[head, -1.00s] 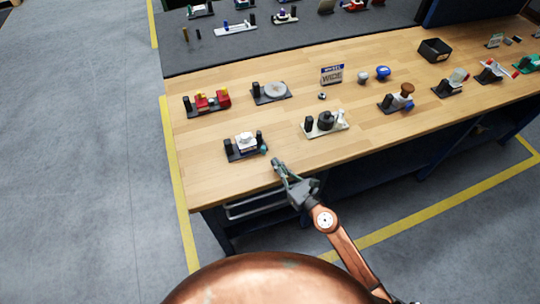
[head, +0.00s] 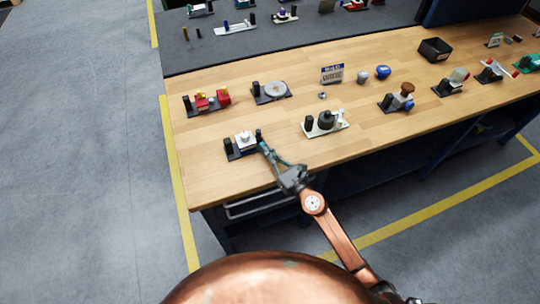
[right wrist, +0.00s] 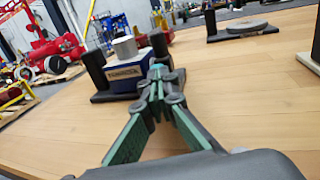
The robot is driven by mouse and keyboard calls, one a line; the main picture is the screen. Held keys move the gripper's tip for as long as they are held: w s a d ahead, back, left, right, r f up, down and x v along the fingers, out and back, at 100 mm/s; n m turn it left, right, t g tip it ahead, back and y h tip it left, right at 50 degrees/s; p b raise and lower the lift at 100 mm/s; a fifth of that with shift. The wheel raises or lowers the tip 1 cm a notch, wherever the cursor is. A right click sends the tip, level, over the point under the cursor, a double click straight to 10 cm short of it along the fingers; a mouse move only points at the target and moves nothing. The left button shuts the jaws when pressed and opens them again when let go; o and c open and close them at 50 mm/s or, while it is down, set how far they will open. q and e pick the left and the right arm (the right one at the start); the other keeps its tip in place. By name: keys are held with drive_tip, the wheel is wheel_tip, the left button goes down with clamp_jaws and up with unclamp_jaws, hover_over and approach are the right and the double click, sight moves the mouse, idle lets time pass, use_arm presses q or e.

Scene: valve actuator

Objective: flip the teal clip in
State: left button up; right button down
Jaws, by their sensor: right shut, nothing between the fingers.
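The valve actuator (head: 240,142) is a small block with a pale round cap on a black base, near the front left of the table. In the right wrist view it shows as a blue box with a label (right wrist: 125,73), a grey cylinder on top and black posts. My right gripper (head: 263,146) is shut and empty, its fingertips at the right end of the actuator. In the right wrist view its teal-padded fingers (right wrist: 160,76) meet in front of the right post. My left gripper is not in view.
A white base with dark parts (head: 326,123) stands to the right. A red device (head: 211,101) and a round grey plate on a black base (head: 274,91) stand behind. The wood in front of the actuator is clear up to the table's front edge.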

idle(0.3)
